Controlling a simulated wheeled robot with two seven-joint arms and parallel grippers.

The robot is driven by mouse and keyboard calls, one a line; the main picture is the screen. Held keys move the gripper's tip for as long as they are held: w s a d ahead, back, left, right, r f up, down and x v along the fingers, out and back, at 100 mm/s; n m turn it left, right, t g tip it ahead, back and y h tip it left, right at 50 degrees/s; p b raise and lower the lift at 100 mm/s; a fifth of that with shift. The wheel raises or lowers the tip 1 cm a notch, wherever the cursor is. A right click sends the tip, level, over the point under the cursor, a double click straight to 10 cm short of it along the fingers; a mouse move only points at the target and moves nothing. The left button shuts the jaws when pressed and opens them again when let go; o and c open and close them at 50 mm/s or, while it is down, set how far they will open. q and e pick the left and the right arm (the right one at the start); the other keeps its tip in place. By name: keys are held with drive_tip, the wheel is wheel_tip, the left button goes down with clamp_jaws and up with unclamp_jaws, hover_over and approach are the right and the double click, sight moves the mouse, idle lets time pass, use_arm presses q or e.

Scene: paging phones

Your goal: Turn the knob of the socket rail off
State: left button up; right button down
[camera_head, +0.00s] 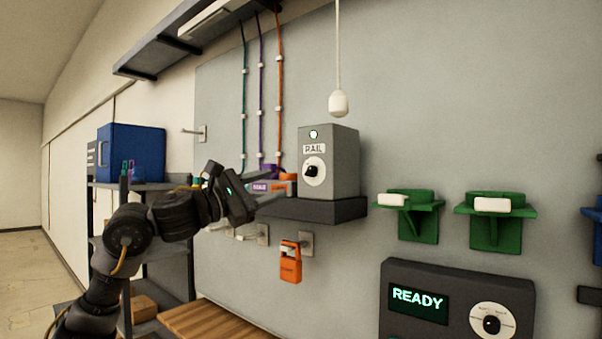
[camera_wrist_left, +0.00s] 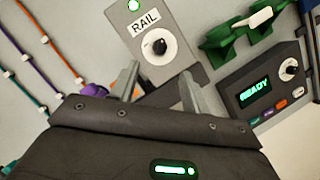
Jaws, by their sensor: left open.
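The socket rail's control is a grey box (camera_head: 342,165) labelled RAIL on a dark shelf, with a lit green lamp (camera_head: 313,134) on top of its face. Its knob (camera_head: 312,171) is black on a white dial. In the left wrist view the knob (camera_wrist_left: 159,46) shows just beyond my fingers, tilted in the picture. My left gripper (camera_head: 272,197) is open and empty, in front of and to the left of the box, lower than the knob. Its two fingers (camera_wrist_left: 160,88) also show in the left wrist view, apart from the knob. My right gripper is in neither view.
Purple and orange plugs (camera_head: 262,186) with cables sit left of the box, close to my left gripper. A dark shelf (camera_head: 322,211) juts out below. A READY panel (camera_head: 457,305) and green brackets (camera_head: 408,215) are at the right. A white pull cord (camera_head: 339,102) hangs above.

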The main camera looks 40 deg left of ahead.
sight(307, 172)
use_arm(q)
drive_tip(key=p+x, duration=0.4)
drive_tip(key=x, duration=0.5)
drive_tip(key=shift+r+p, duration=0.1)
drive_tip(key=shift+p, duration=0.3)
drive_tip(key=shift+w+d, duration=0.15)
drive_tip(key=shift+w, duration=0.2)
drive_tip(key=c, duration=1)
